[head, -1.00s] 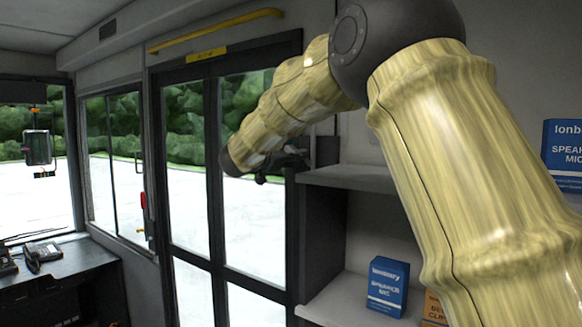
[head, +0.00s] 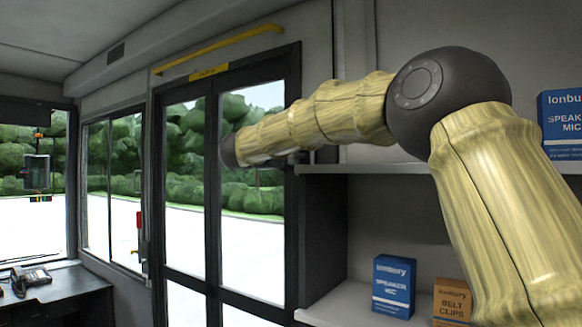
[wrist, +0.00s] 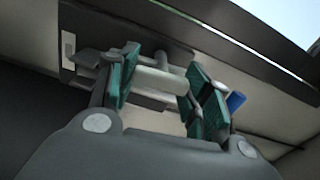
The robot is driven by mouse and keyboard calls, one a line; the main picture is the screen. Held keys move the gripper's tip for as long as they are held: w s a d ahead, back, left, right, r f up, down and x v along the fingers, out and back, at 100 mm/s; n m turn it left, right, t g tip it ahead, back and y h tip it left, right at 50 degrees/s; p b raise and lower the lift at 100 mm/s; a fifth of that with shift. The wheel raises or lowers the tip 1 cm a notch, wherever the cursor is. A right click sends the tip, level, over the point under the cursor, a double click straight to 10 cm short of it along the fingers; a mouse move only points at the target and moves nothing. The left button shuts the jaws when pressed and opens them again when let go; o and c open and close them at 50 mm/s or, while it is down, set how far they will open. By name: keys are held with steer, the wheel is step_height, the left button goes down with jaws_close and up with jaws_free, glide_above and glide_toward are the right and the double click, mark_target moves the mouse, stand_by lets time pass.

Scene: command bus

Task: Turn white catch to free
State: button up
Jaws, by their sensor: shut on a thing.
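In the wrist view, the white catch (wrist: 158,84) appears as a pale, rounded bar lying across the space between my fingers. It sits in front of a grey bracket with a slotted plate. My gripper (wrist: 163,70) has its teal pads on either side of the bar and is shut on it. The catch cannot be made out there.
A small blue piece (wrist: 236,102) shows beside the right finger. A dark beam (wrist: 235,60) runs above it. In the head view, a shelf at right holds blue boxes (head: 394,287) and an orange box (head: 452,300). A yellow rail (head: 218,47) runs above the door.

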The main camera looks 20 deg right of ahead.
steer(key=shift+d+m+b, duration=0.1)
steer(key=shift+m+b, duration=0.35)
steer(key=shift+m, duration=0.05)
steer(key=shift+r, duration=0.2)
steer(key=o, duration=1)
steer(key=shift+o, duration=0.2)
steer(key=shift+w+f, duration=0.15)
steer(key=shift+f, duration=0.05)
steer(key=v, duration=1.2)
steer(key=shift+r, duration=0.1)
